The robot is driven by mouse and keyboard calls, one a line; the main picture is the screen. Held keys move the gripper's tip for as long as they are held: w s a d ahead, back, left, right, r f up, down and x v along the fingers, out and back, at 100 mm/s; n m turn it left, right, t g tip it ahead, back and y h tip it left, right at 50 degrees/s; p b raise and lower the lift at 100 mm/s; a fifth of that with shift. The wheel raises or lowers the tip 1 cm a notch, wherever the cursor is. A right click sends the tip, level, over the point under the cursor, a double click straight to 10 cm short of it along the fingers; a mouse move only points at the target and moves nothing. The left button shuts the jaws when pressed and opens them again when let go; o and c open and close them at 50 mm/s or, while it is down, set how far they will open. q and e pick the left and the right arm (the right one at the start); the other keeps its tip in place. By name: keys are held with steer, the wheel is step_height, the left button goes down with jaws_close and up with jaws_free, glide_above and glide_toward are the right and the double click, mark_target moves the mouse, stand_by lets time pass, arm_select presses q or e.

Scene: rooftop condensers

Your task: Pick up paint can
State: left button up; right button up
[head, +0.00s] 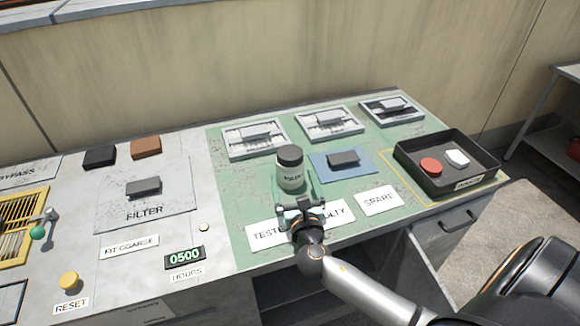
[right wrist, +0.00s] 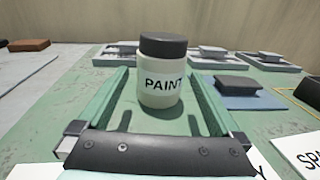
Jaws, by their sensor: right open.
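The paint can (head: 291,172) is a pale jar with a dark grey lid and a label. It stands upright on the green part of the bench, and its label reads PAINT in the right wrist view (right wrist: 160,85). My right gripper (head: 301,184) is open and comes from the front, low over the bench. In the right wrist view its two green fingers (right wrist: 163,95) reach forward on either side of the can, with gaps to it on both sides. My left gripper is not in view.
Behind the can are white-framed trays (head: 257,152). A blue mat (head: 365,173) with a dark block lies to its right. A black bin (head: 449,188) holds a red disc and a white piece. Flat labels including SPARE (head: 379,201) lie in front.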

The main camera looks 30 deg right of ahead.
mark_target(293, 174)
steer(key=x, duration=0.5)
steer(key=shift+w+d, duration=0.1)
steer(key=shift+d, duration=0.05)
steer(key=shift+r, duration=0.1)
steer(key=c, duration=1.5)
